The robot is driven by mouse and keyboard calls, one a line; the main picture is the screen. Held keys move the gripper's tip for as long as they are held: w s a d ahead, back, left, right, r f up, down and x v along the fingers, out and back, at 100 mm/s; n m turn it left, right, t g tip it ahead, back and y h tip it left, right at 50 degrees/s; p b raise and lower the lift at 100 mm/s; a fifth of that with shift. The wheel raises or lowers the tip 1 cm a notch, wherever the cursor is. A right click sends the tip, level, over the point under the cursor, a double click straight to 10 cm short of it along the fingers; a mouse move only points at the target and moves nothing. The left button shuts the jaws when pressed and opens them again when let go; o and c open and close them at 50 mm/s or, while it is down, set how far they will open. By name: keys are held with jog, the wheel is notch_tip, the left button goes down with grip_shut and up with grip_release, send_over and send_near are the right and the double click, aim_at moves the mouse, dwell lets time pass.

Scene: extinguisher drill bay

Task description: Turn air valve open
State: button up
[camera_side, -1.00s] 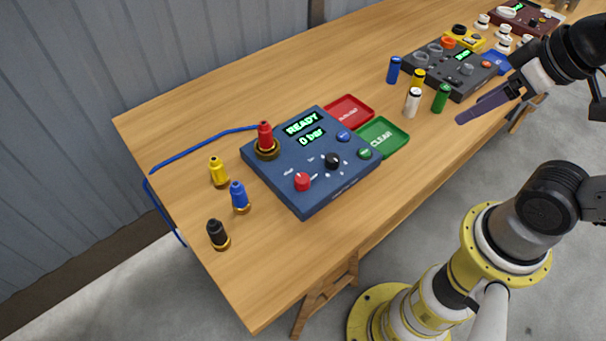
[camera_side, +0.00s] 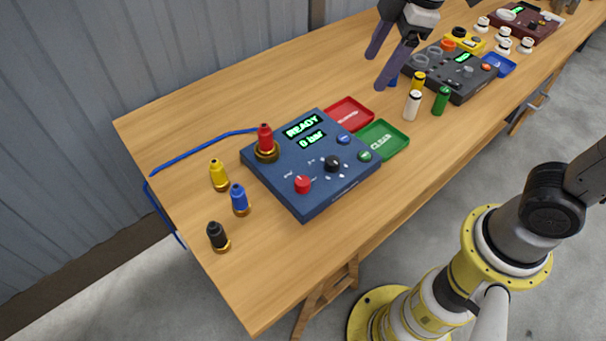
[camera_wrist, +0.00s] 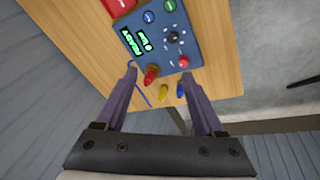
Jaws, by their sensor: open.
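The blue test panel (camera_side: 300,205) lies on the bench, its display reading READY and 0 bar. It carries a red knob (camera_side: 303,184) and a black knob (camera_side: 332,162); their labels are too small to read, so I cannot tell which is the air valve. In the wrist view the red knob (camera_wrist: 184,62) and black knob (camera_wrist: 174,38) show beyond my fingers. A red cylinder (camera_side: 265,137) stands upright in a brass seat on the panel. My gripper (camera_side: 377,70) is open and empty above the bench, behind and right of the panel, touching nothing there.
Yellow (camera_side: 218,173), blue (camera_side: 238,198) and black (camera_side: 217,236) cylinders stand left of the panel. Red (camera_side: 350,113) and green (camera_side: 384,138) trays adjoin its right side. A dark grey panel (camera_side: 462,92) and small bottles stand farther right. A blue hose (camera_side: 200,144) crosses the bench.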

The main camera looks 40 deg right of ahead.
jog(key=w+a+f+n+g, duration=0.1)
jog(key=w+a+f+n, duration=0.25)
jog(key=a, duration=0.25)
jog(key=g, duration=0.2)
send_near(303, 180)
jog(key=shift+n+h, duration=0.35)
jog(key=shift+h, duration=0.05)
jog(key=f, duration=0.8)
jog(key=shift+w+a+f, duration=0.15)
jog(key=shift+a+f, duration=0.15)
grip_shut()
